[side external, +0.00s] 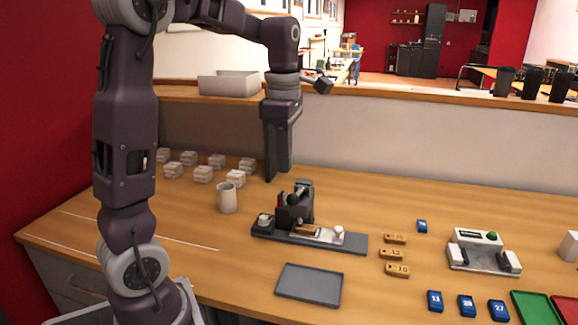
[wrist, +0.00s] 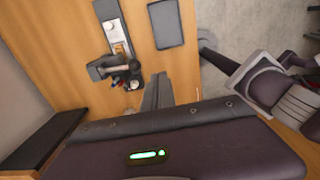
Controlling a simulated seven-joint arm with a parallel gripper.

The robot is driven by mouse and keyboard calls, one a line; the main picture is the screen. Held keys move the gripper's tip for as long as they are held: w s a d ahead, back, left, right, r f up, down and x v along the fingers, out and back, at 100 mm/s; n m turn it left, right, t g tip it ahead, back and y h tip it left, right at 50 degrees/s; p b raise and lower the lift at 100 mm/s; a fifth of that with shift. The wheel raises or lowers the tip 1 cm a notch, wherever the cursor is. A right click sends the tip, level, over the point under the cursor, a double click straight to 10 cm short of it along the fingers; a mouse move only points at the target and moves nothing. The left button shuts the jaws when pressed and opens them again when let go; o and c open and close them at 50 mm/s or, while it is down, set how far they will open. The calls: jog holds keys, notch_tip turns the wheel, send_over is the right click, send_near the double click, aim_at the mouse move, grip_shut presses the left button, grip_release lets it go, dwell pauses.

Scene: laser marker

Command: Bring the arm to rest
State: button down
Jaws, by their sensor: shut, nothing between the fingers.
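My gripper (side external: 270,178) hangs fingers down behind the laser marker in the side external view, above the back part of the table. In the wrist view its fingers (wrist: 157,92) look shut with nothing between them. The laser marker (side external: 298,208) stands on a dark base plate (side external: 345,244) in the middle of the table, apart from the gripper. It also shows in the wrist view (wrist: 122,70). A small wooden tag lies on the base plate at the marker. My arm is raised and bent over the table from the left.
A grey tray (side external: 310,285) lies in front of the marker. A beige mug (side external: 227,198) and several white stacks (side external: 203,174) stand left. Wooden tags (side external: 391,254), blue tags (side external: 467,305), a device with a green button (side external: 482,252) and a green tray (side external: 536,307) lie right.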

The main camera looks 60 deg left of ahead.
jog(key=s+d+m+t, duration=0.2)
jog(key=s+d+m, duration=0.5)
jog(key=m, duration=0.6)
jog(key=s+d+f+m+t, duration=0.1)
jog(key=s+d+m+t, duration=0.2)
jog(key=s+d+m, duration=0.4)
jog(key=s+m, duration=0.2)
jog(key=m, duration=0.5)
jog(key=shift+d, duration=0.3)
